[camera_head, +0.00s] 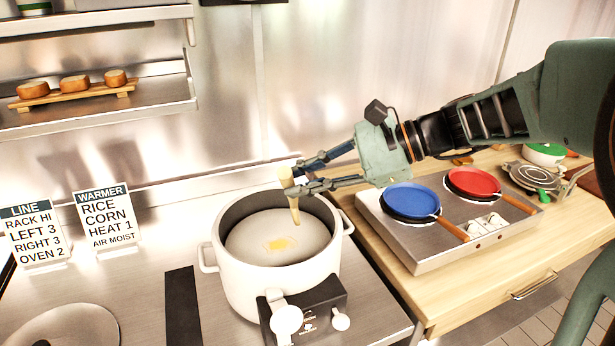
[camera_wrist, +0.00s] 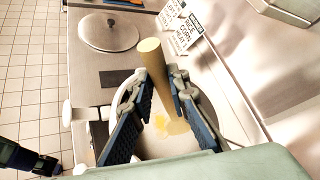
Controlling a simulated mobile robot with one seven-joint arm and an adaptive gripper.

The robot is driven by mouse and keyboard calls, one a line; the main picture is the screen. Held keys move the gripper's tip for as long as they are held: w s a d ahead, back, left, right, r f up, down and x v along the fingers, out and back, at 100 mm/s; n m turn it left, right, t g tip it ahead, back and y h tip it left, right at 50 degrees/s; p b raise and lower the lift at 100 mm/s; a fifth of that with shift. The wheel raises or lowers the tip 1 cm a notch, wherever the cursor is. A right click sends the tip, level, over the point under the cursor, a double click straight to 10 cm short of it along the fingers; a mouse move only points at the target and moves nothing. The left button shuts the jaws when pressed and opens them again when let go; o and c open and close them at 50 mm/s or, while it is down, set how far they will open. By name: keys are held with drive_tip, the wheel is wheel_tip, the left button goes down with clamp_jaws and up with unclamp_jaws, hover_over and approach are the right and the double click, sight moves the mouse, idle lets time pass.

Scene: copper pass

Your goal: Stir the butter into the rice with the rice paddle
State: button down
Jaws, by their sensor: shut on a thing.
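My gripper (camera_head: 300,183) is shut on the rice paddle (camera_head: 293,205), a pale wooden tool held nearly upright over the right side of the warmer pot. The paddle's handle end (camera_wrist: 150,46) points up toward the camera in the wrist view, between the two finger pads. Its lower end reaches down toward the rice; I cannot tell how deep it goes. The white pot (camera_head: 262,283) is open and holds pale rice (camera_head: 250,240). A yellow butter patch (camera_head: 281,244) lies on the rice near the middle, and it also shows in the wrist view (camera_wrist: 160,122).
A round lid (camera_head: 65,328) lies on the counter at the front left. Two signs (camera_head: 107,218) stand behind it. A burner unit (camera_head: 440,255) with a blue pan (camera_head: 410,200) and a red pan (camera_head: 473,182) stands right of the pot. A shelf (camera_head: 100,117) hangs upper left.

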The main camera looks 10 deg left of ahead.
wheel_tip(320, 180, up, 2)
drive_tip(key=shift+r+p, duration=0.1)
drive_tip(key=shift+p, duration=0.55)
